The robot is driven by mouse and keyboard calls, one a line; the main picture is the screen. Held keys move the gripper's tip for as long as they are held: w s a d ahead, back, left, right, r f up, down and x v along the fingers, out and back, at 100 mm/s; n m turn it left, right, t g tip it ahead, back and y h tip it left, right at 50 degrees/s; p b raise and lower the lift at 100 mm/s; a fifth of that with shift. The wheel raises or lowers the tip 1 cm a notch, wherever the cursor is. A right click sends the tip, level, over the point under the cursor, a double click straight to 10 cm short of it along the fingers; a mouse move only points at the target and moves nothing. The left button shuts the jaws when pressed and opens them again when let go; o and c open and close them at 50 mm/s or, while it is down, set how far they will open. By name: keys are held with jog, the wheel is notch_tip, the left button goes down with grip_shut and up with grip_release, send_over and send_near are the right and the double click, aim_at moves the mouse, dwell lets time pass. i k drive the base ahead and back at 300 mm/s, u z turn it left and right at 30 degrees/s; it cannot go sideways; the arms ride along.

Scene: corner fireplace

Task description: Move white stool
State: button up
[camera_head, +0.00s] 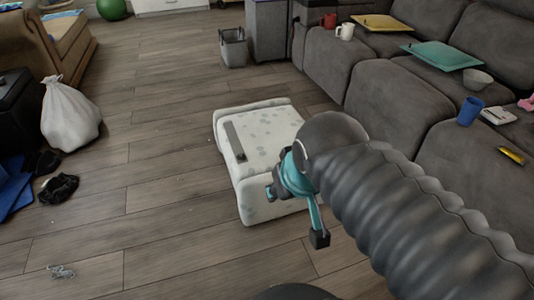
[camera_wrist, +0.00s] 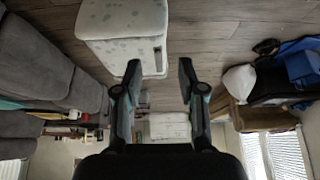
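The white stool (camera_head: 270,130) is a low, soft block with grey spots, standing on the wood floor left of the sofa. A grey strip (camera_head: 235,140) shows on its left top side. In the wrist view the white stool (camera_wrist: 125,25) is at the upper left, beyond one fingertip. My gripper (camera_head: 295,214) overlaps the stool's near right part in the head view, hiding some of it. In the wrist view my gripper (camera_wrist: 160,68) is open, its two fingers wide apart with nothing held. I cannot tell whether it touches the stool.
A grey sofa (camera_head: 385,75) runs along the right, with trays, mugs and a blue cup (camera_head: 470,111) on it. A grey bin (camera_head: 233,48) stands behind the stool. A white bag (camera_head: 69,117) and dark clothes (camera_head: 59,188) lie at left. Floor left of the stool is clear.

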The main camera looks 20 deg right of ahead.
aim_at(259, 131)
jog(key=z, duration=0.05)
jog(key=k, duration=0.45)
jog(key=u, duration=1.1)
jog(key=i, duration=1.45)
jog(key=z, duration=0.9)
jog(key=i, duration=0.35)
jog(key=z, duration=0.2)
